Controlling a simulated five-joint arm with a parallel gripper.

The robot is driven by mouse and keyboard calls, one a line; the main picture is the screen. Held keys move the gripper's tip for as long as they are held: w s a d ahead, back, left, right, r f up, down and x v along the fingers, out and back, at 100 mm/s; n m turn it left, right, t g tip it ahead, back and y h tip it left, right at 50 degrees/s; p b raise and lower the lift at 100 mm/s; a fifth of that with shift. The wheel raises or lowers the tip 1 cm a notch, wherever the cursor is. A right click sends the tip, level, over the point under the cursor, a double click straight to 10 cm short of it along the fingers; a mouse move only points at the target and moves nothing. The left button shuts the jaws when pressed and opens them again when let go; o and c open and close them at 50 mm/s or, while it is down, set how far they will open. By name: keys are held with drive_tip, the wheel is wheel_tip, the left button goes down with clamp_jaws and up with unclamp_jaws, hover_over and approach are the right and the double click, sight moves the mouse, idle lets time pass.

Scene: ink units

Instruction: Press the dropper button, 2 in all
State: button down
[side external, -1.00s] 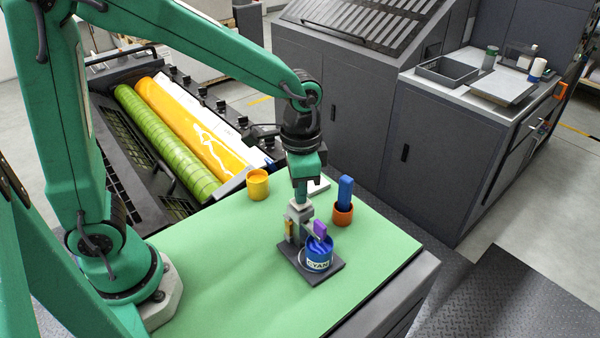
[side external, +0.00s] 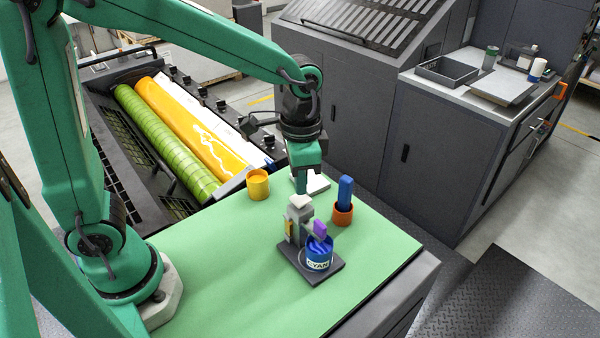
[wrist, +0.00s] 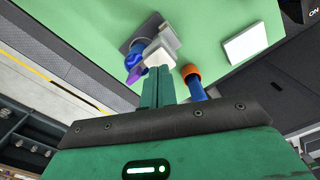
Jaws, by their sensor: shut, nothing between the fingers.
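The dropper (side external: 298,222) is a grey column on a dark base plate (side external: 323,275). It has a white button (side external: 300,201) on top and a purple part (side external: 320,229) over a blue tin (side external: 319,258) with a label, apparently CYAN, and blue ink. My gripper (side external: 301,191) is shut and empty, pointing down just above the button, with a small gap or none; I cannot tell which. In the wrist view the closed fingers (wrist: 158,72) end in front of the white button (wrist: 160,52), hiding part of it.
A yellow cup (side external: 258,185) stands at the mat's back left. An orange cup (side external: 343,215) holding a blue upright piece (side external: 345,190) stands close right of the dropper. A white flat block (side external: 318,184) lies behind my gripper. The green mat (side external: 220,270) is clear at the front left.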

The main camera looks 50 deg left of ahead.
drive_tip(key=shift+f, duration=1.35)
drive_tip(key=shift+r, duration=0.2)
idle(0.4)
drive_tip(key=shift+r, duration=1.15)
drive_tip(key=shift+r, duration=0.15)
wheel_tip(320, 180, up, 10)
idle(1.2)
